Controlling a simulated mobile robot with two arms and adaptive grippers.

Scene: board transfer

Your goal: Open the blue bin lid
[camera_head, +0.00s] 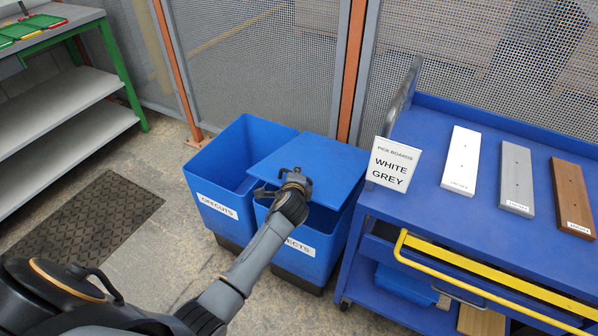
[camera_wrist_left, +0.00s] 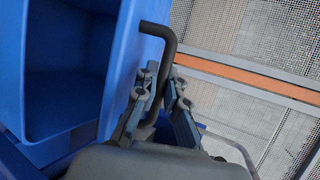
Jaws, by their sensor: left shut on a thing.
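The blue lid (camera_head: 325,162) sits over the right-hand blue bin (camera_head: 318,255). Its front edge stands a little above the bin's front rim, with a dark gap below it. My left gripper (camera_head: 297,180) is at the lid's front edge. In the left wrist view, my left gripper (camera_wrist_left: 160,95) is shut on a black bent handle (camera_wrist_left: 160,35), with a finger on each side of it. The handle's lower end is hidden by the gripper. My right gripper is not in view.
An open blue bin (camera_head: 215,203) stands directly left of the lidded one. A blue cart (camera_head: 430,225) with white, grey and brown boards and a sign stands close on the right. A mesh fence (camera_head: 255,60) is behind. Floor with a dark mat (camera_head: 85,225) lies left.

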